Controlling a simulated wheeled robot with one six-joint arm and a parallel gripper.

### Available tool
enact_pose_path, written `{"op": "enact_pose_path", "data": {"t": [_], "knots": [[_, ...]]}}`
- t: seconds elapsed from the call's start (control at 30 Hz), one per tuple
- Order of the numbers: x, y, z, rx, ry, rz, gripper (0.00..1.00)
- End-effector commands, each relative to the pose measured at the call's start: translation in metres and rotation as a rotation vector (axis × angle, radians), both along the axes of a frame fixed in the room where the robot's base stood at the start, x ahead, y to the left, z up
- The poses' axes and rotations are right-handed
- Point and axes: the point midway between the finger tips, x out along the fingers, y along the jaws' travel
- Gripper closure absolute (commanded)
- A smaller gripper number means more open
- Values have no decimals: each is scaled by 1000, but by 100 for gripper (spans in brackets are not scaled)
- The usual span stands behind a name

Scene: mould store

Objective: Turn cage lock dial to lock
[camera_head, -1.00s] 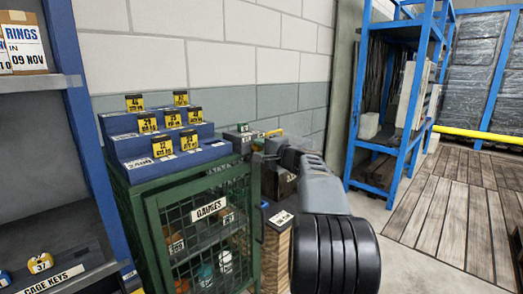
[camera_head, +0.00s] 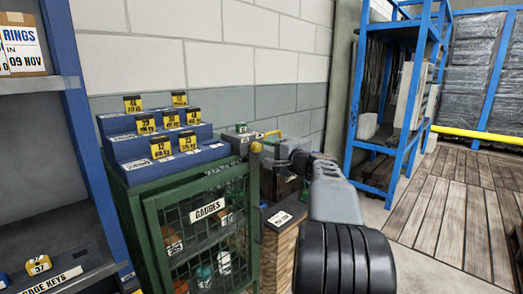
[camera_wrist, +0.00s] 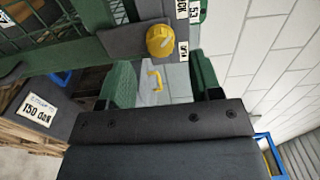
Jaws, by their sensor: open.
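The yellow lock dial (camera_wrist: 160,41) sits on a dark plate (camera_wrist: 122,40) on the green cage frame in the wrist view. Small white labels, partly cut off, stand beside it. In the head view the dial (camera_head: 256,147) shows small at the upper right corner of the green mesh cage (camera_head: 148,205), marked GAUGES. My gripper (camera_wrist: 160,64) is open, with its two green-padded fingers apart. The dial appears just beyond the fingertips, roughly centred between them, with nothing held. In the head view my gripper (camera_head: 272,165) is small, dark and partly hidden by my wrist.
Blue stepped blocks with yellow tags (camera_head: 188,140) stand on the cage. Behind the fingers is a grey box with a yellow handle (camera_wrist: 154,80). A wooden crate (camera_head: 281,245) stands right of the cage. A blue rack (camera_head: 352,130) and open floor lie farther right.

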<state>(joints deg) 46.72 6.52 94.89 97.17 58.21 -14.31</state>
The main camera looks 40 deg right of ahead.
Motion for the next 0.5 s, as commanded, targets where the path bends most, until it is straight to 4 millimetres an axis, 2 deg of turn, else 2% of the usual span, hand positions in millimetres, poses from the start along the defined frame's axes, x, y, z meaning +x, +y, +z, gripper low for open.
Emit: {"op": "enact_pose_path", "data": {"t": [0.03, 0.2, 0.5], "knots": [[-12, -3, 2, -1, 0, -5, 42], [-45, -9, 2, -1, -1, -4, 42], [-83, -16, 0, -1, 0, -1, 42]]}}
